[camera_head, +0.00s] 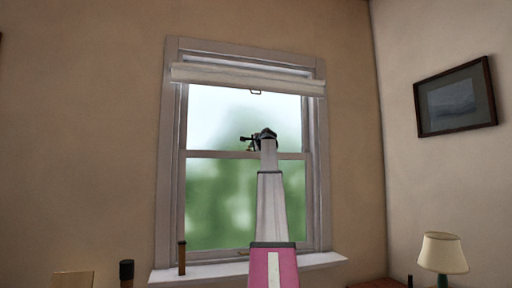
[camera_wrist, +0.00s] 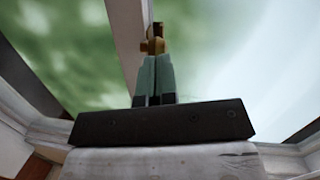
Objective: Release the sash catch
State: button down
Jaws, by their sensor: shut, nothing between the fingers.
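The sash catch (camera_wrist: 152,46) is a small brass piece with a dark upright part, on the pale meeting rail (camera_wrist: 126,30) in the wrist view. My gripper (camera_wrist: 157,58) is shut and empty, its teal fingers together with the tips right at the catch. I cannot tell whether they touch it. The fingers hide the catch's lower part. In the head view my gripper (camera_head: 246,140) is raised to the meeting rail (camera_head: 215,154) of the window, around the middle of its width. The catch is too small and dark to make out there.
A rolled pale blind (camera_head: 215,74) with a small pull hangs across the window top. A brown upright stick (camera_head: 182,258) stands on the left of the sill (camera_head: 215,270). A lamp (camera_head: 441,252) and a framed picture (camera_head: 456,97) are at right. The glass around my gripper is unobstructed.

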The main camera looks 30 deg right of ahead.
jog(key=shift+w+a+m+g+h, duration=0.3)
jog(key=shift+w+a+m+h, duration=0.45)
jog(key=shift+w+a+h, duration=0.4)
jog(key=shift+w+a+m+g+h, duration=0.3)
jog(key=shift+w+a+m+h, duration=0.5)
jog(key=shift+w, duration=0.55)
jog(key=shift+w+a+m+g+h, duration=0.3)
jog(key=shift+w+a+m+h, duration=0.35)
jog(key=shift+w+a+h, duration=0.55)
jog(key=shift+w, duration=0.2)
jog(key=shift+s, duration=0.1)
